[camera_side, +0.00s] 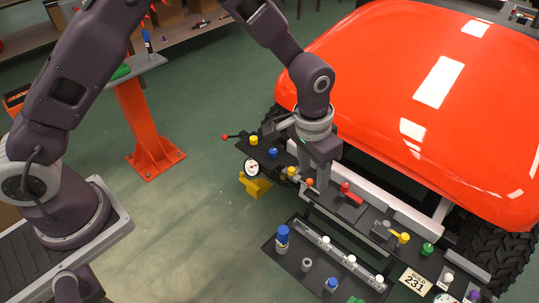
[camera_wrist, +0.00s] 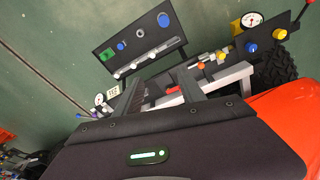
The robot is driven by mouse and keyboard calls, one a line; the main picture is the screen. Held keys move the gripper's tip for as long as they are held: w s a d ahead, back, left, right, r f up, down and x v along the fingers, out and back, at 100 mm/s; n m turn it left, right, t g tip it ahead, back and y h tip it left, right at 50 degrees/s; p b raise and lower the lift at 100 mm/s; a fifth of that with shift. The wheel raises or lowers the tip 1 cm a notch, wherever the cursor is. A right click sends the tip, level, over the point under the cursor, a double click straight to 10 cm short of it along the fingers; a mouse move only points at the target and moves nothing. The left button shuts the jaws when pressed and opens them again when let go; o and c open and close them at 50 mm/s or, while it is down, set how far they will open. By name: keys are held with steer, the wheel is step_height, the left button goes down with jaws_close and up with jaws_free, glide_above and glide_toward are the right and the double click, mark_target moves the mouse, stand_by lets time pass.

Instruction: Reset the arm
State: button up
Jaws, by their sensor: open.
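My gripper (camera_side: 321,182) hangs over the control panel (camera_side: 323,200) at the front of the cart, close to a red knob (camera_side: 347,189) and an orange knob (camera_side: 309,182). In the wrist view my gripper (camera_wrist: 160,88) has its two grey fingers apart. I see nothing held between them. The red part (camera_wrist: 173,90) shows between the fingers there. I cannot tell whether the fingers touch the panel.
The cart's orange-red hood (camera_side: 400,60) and black tire (camera_side: 500,240) stand right of my arm. A dark tray (camera_side: 325,262) with pegs lies in front. A pressure gauge (camera_side: 252,168) is at the panel's left. An orange-legged stand (camera_side: 145,120) stands left. Green floor between is clear.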

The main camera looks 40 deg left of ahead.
steer(key=s+a+r+n+t, duration=0.1)
steer(key=s+a+r, duration=0.35)
steer(key=r, duration=0.45)
steer(key=s+a+r+t, duration=0.1)
steer(key=s+a+r, duration=0.3)
steer(key=r, duration=0.5)
steer(key=s+a+r+n+t, duration=0.1)
steer(key=s+a, duration=0.3)
steer(key=s, duration=0.4)
steer(key=s+a+r+n+t, duration=0.1)
steer(key=s+a+r, duration=0.2)
steer(key=s, duration=0.6)
steer(key=shift+a+y, duration=0.3)
steer(key=shift+a, duration=0.6)
